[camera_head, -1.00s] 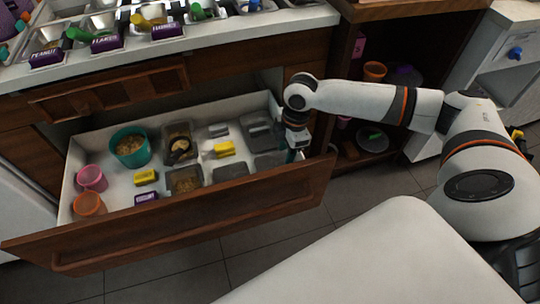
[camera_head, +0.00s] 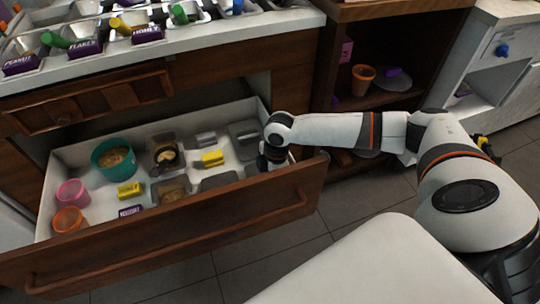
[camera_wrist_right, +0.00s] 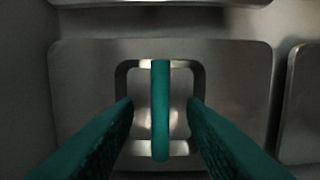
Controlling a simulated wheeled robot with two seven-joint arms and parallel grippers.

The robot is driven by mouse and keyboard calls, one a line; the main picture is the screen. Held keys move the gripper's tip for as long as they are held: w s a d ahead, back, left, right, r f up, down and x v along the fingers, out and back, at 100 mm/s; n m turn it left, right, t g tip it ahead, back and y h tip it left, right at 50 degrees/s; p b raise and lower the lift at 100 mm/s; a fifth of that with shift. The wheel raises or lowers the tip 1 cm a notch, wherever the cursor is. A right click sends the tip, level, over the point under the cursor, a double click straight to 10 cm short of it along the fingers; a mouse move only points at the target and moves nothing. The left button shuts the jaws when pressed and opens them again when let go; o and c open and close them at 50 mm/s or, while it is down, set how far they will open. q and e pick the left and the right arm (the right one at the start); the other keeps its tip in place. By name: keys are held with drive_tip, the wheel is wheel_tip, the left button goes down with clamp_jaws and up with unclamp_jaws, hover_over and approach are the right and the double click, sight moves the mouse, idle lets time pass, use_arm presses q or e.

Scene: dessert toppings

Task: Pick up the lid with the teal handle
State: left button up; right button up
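In the right wrist view, the teal handle (camera_wrist_right: 160,110) stands up from a flat grey metal lid (camera_wrist_right: 90,95). My right gripper (camera_wrist_right: 160,118) is open, with one teal finger on each side of the handle and a visible gap to it on both sides. In the head view, my right gripper (camera_head: 271,158) is down inside the right end of the open drawer (camera_head: 170,225). There the wrist and the drawer front hide the fingertips and the handle. My left gripper is not in view.
Another grey lid (camera_wrist_right: 300,105) lies close on the right in the wrist view. The drawer front rises beside my wrist.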

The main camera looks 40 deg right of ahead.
clamp_jaws()
drive_tip(key=shift+r, duration=0.1)
idle(0.4)
